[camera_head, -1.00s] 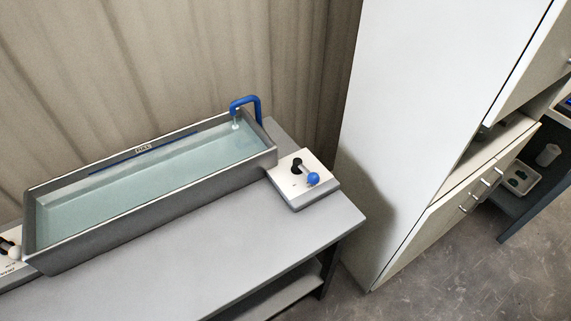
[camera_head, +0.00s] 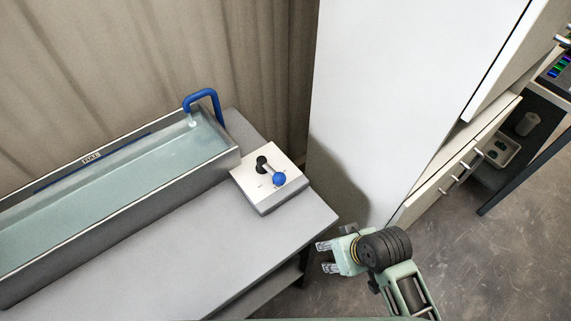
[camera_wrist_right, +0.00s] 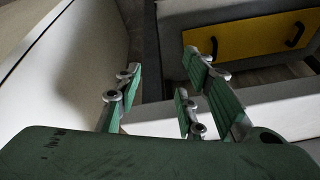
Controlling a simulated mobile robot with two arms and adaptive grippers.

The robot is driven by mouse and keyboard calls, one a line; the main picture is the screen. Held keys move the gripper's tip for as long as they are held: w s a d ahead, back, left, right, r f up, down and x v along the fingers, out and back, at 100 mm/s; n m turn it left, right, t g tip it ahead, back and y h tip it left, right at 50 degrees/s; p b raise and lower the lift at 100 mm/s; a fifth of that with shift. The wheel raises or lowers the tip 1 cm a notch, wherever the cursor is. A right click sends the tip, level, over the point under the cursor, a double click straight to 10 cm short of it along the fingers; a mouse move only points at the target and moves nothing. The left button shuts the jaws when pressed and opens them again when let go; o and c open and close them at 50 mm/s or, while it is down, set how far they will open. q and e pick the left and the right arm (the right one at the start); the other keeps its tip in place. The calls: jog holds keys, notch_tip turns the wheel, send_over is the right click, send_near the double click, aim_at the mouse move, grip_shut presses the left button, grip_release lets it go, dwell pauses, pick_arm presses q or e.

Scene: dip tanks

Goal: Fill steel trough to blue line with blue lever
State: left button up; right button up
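The steel trough (camera_head: 190,172) stands on a grey table at the left in the head view, its left end cut off. Pale water (camera_head: 110,186) fills much of it. A blue line (camera_head: 60,177) runs along the inner back wall near a small label, just above the water. A blue spout (camera_head: 203,94) arches over the right end, with water at its mouth. The blue lever (camera_head: 279,179) sits on a white control box (camera_head: 262,197) right of the trough. My right gripper (camera_head: 325,256) is open and empty, right of the table's front corner, apart from the lever. My left gripper is out of view.
A tall white cabinet (camera_head: 390,90) stands right of the table (camera_head: 180,240). Behind the trough hangs a beige curtain (camera_head: 80,60). Open floor (camera_head: 460,260) lies at the lower right. The right wrist view shows a yellow drawer front (camera_wrist_right: 250,47).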

jog(key=w+a+r+n+y, duration=0.1)
jog(key=w+a+r, duration=0.2)
jog(key=w+a+r+n, duration=0.1)
jog(key=w+a+r, duration=0.2)
jog(key=w+a+r+n+y, duration=0.1)
jog(key=w+a+r+n, duration=0.1)
jog(key=w+a+r, duration=0.1)
jog(key=shift+w+a+r+g+y, duration=0.2)
jog(key=shift+w+g+y, duration=0.1)
jog(key=shift+w+g, duration=0.1)
jog(key=n+g, duration=0.1)
jog(key=n, duration=0.1)
send_near(283, 174)
jog(key=x, duration=0.3)
jog(key=shift+p+x, duration=0.55)
jog(key=shift+x, duration=3.1)
jog(key=shift+c, duration=0.5)
jog(key=shift+w+r, duration=0.1)
grip_shut()
